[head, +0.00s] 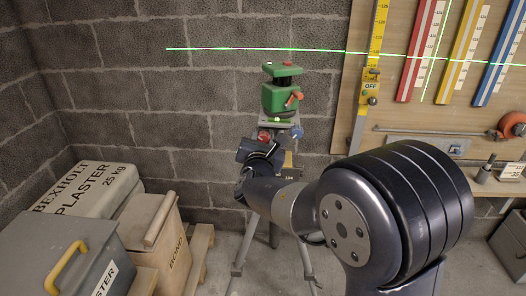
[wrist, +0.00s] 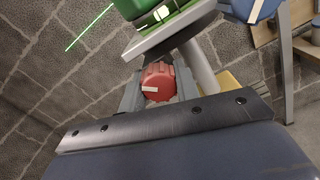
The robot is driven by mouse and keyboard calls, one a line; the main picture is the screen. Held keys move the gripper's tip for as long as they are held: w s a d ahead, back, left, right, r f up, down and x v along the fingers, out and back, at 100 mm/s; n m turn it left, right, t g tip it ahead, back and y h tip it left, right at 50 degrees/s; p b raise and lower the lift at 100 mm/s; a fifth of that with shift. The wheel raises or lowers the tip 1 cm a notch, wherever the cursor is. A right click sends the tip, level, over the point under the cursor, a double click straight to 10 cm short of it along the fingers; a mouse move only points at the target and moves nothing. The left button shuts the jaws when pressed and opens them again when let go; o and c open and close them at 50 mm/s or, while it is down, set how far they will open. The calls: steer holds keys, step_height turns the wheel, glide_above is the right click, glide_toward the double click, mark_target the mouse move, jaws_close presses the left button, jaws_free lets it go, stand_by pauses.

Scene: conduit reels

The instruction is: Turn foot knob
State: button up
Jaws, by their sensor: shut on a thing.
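The green laser level (head: 281,97) stands on a small platform on top of a grey tripod (head: 307,262). A red knob (wrist: 157,84) with a white mark sits just under the platform and also shows in the head view (head: 264,136). My gripper (wrist: 158,92) is shut on the red knob, with one finger on each side of it. In the head view my gripper (head: 263,143) reaches up to the platform from below, and my arm hides part of the tripod. A blue knob (head: 297,132) is at the right of the platform; it also shows in the wrist view (wrist: 250,8).
A green laser line crosses the wall and the board on the right. A yellow staff (head: 375,50) with an OFF plate stands right of the level. Plaster sacks (head: 85,190), a wooden box (head: 160,235) and a grey case (head: 60,250) fill the lower left.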

steer(key=m+b, duration=0.2)
steer(key=b, duration=0.1)
steer(key=m+b, duration=0.1)
steer(key=b, duration=0.2)
steer(key=shift+f+m, duration=0.3)
steer(key=shift+m, duration=0.1)
steer(key=shift+r+m+b, duration=0.2)
steer(key=shift+m+b, duration=0.5)
steer(key=shift+b, duration=0.25)
steer(key=o, duration=1)
steer(key=shift+r, duration=0.1)
steer(key=shift+c, duration=0.2)
steer(key=shift+s, duration=0.1)
steer(key=s, duration=1)
steer(key=shift+s+a, duration=0.2)
steer(key=shift+s, duration=0.15)
